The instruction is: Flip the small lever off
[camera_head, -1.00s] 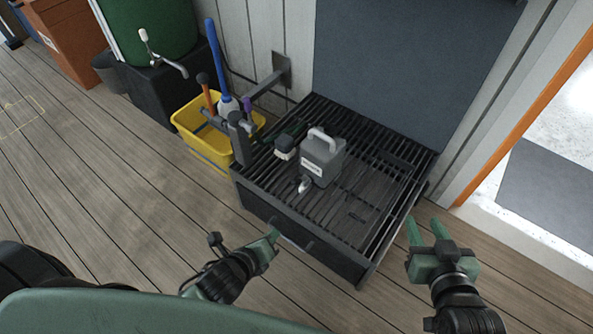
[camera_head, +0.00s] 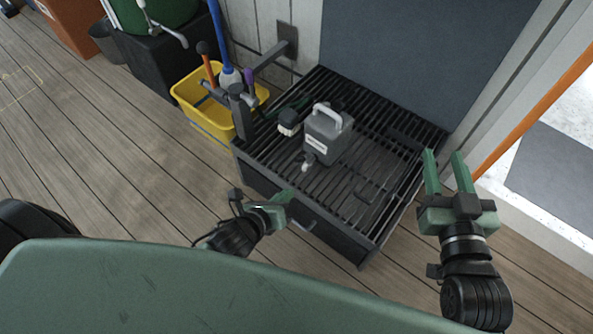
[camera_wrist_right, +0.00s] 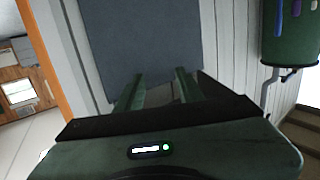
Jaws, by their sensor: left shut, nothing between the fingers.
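A small grey container (camera_head: 329,135) with a carry handle and a pale label stands on the slatted grate (camera_head: 370,190); a small light tap (camera_head: 308,162) sticks out low on its front. A purple-tipped piece (camera_head: 249,79) rises near a dark grey post (camera_head: 241,112) at the grate's left corner. I cannot tell which part is the small lever. My left gripper (camera_head: 288,196) is shut and empty at the grate box's front edge, apart from the tap. My right gripper (camera_head: 444,155) is open and empty at the box's right side; its spread fingers show in the right wrist view (camera_wrist_right: 160,76).
A brush (camera_head: 289,122) lies beside the container. A yellow tub (camera_head: 205,120) with upright handles stands left of the grate. A green barrel (camera_head: 160,14) with a tap is at the back left. A dark panel (camera_head: 420,60) stands behind the grate.

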